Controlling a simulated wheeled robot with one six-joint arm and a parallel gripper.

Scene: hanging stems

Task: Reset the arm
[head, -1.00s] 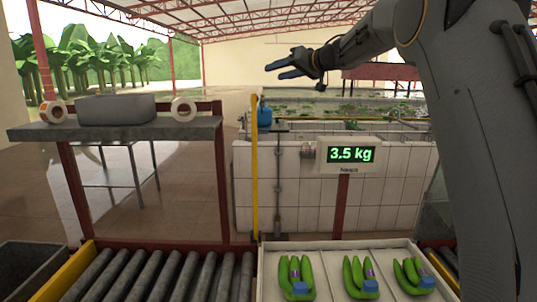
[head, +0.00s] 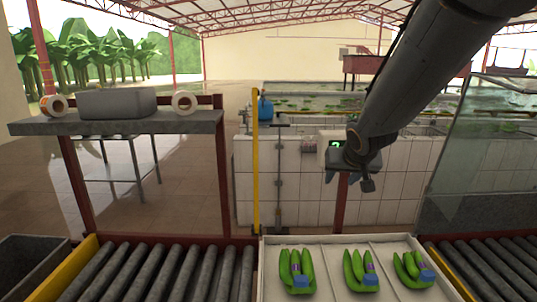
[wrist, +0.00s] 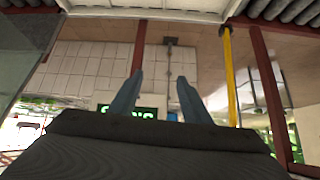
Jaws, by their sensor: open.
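My gripper (head: 347,181) hangs pointing down in front of the weight display (head: 334,142), right of centre in the head view. The gripper and wrist hide most of the display's face. My gripper's two blue fingers stand apart with nothing between them in the wrist view (wrist: 160,78). The white tray (head: 330,241) is below and nearer, apart from the gripper. It holds three green banana clusters, at left (head: 297,265), middle (head: 356,265) and right (head: 408,264), each with a blue piece.
Roller conveyors lie left (head: 165,272) and right (head: 497,270) of the tray. A grey shelf (head: 120,125) with tape rolls stands at left. A yellow post (head: 255,170), a white tiled tank (head: 300,190) and a clear panel (head: 480,150) stand behind. The air above the tray is clear.

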